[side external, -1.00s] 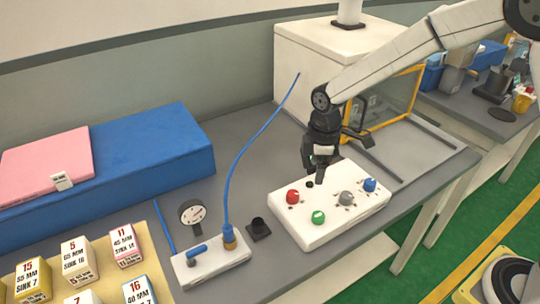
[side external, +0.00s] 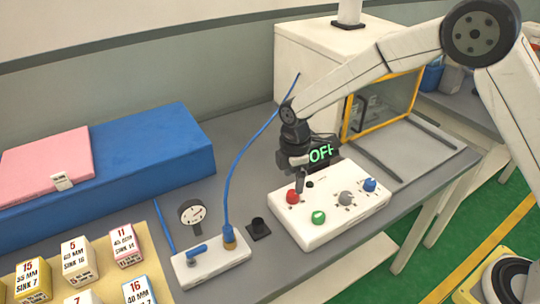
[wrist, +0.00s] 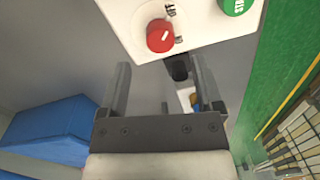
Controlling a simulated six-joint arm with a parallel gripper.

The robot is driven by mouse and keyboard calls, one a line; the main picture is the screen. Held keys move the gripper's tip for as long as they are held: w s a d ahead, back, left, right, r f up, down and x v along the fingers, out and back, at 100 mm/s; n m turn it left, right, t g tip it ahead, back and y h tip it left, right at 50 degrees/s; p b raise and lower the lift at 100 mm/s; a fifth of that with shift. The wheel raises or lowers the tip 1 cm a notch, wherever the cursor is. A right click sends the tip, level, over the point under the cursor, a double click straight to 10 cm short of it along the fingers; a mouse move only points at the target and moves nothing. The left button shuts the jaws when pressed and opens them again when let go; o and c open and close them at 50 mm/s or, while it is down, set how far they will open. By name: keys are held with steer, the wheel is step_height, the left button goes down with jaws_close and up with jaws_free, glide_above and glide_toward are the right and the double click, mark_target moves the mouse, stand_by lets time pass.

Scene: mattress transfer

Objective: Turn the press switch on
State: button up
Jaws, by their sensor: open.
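My gripper (side external: 299,184) points down, close above the red knob. In the wrist view my open gripper (wrist: 158,70) has its two fingers apart, with the red knob beyond their tips. I cannot tell whether a finger touches it.
A green OFF sign (side external: 321,154) shows beside my gripper. A white machine (side external: 315,65) with a yellow-framed window stands behind the box. A gauge (side external: 192,212) and a blue hose (side external: 240,150) are to the left.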

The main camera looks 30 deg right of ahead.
mark_target(293, 193)
steer(key=shift+s+f, duration=0.1)
steer(key=shift+f, duration=2.5)
jaws_close()
